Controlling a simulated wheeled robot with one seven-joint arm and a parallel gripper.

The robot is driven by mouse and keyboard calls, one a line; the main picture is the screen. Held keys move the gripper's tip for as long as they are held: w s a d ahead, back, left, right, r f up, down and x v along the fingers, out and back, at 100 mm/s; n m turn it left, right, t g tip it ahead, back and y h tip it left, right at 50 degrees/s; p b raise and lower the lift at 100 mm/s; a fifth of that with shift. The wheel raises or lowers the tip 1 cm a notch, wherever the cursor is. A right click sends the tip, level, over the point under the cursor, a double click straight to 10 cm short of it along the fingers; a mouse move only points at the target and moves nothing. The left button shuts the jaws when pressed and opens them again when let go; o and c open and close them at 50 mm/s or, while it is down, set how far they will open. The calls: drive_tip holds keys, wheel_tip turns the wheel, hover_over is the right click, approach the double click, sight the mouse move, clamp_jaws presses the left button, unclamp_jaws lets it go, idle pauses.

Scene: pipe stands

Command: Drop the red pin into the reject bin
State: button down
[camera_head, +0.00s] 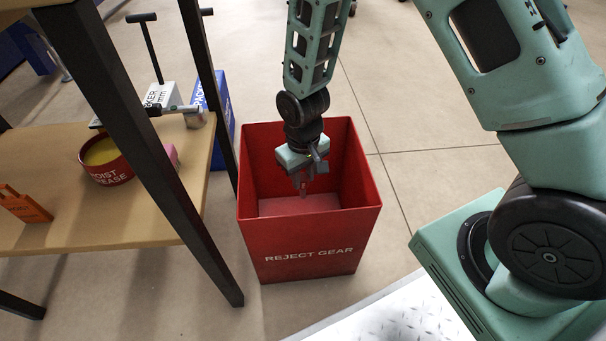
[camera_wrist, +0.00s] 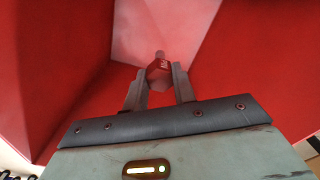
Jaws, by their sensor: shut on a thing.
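The reject bin (camera_head: 310,258) is an open red box standing on the floor, lettered "REJECT GEAR". My gripper (camera_head: 301,184) points down inside its opening, with the bin's walls around it. In the wrist view my gripper (camera_wrist: 160,82) is shut on the red pin (camera_wrist: 158,68), a small red piece with a greyish end between the fingertips. The bin's paler floor (camera_wrist: 155,30) shows beyond the pin. In the head view the pin is small and hard to tell from the red bin behind it.
A wooden shelf (camera_head: 120,215) with black posts stands left of the bin. It holds a red and yellow bowl (camera_head: 105,160), a hammer-like tool (camera_head: 190,112) and an orange piece (camera_head: 24,205). A blue box (camera_head: 212,115) stands behind.

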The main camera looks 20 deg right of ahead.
drive_tip(key=shift+f, duration=0.2)
drive_tip(key=c, duration=1.1)
unclamp_jaws()
drive_tip(key=shift+o, duration=0.2)
wheel_tip(320, 180, up, 8)
drive_tip(key=p, duration=0.8)
